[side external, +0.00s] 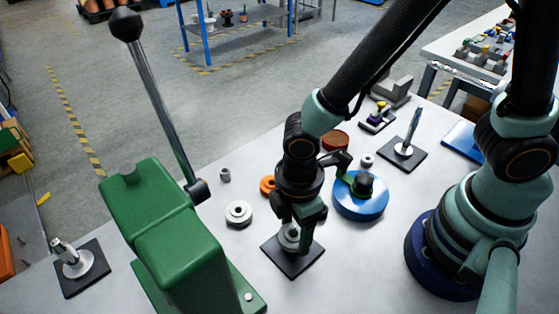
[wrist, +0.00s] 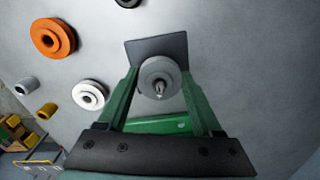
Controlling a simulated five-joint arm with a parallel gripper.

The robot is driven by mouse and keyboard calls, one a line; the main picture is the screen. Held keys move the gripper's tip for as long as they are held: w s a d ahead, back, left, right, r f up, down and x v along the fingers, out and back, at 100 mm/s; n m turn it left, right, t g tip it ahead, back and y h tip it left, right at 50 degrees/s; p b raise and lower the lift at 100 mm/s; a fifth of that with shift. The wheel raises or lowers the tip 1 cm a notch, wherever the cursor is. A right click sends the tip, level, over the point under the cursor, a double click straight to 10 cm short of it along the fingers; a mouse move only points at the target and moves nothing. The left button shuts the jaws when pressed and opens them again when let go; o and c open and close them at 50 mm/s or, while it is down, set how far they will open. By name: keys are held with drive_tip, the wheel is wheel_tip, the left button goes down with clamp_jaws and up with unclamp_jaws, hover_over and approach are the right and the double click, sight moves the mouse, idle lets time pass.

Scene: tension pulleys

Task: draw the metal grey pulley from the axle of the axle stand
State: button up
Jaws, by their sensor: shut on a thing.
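The metal grey pulley (wrist: 148,72) sits over the axle of the axle stand, and the axle tip (wrist: 159,88) shows at its centre in the wrist view. The stand's square black base plate (side external: 292,266) lies on the table at the front middle; it also shows behind the pulley in the wrist view (wrist: 143,50). My gripper (wrist: 160,80) points down over the stand, its green fingers on either side of the pulley and shut on it. In the side view my gripper hides much of the pulley (side external: 290,241). How far up the axle it sits I cannot tell.
A white pulley (side external: 238,213) and an orange pulley (side external: 267,186) lie left of the stand. A green lever machine (side external: 180,240) stands at left. Other stands are at far left (side external: 80,268) and back right (side external: 403,153).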

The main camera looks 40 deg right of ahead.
drive_tip(key=shift+r, duration=1.05)
idle(0.8)
drive_tip(key=shift+r, duration=1.7)
drive_tip(key=shift+r, duration=0.1)
drive_tip(key=shift+r, duration=0.4)
drive_tip(key=shift+r, duration=0.1)
drive_tip(key=shift+r, duration=1.9)
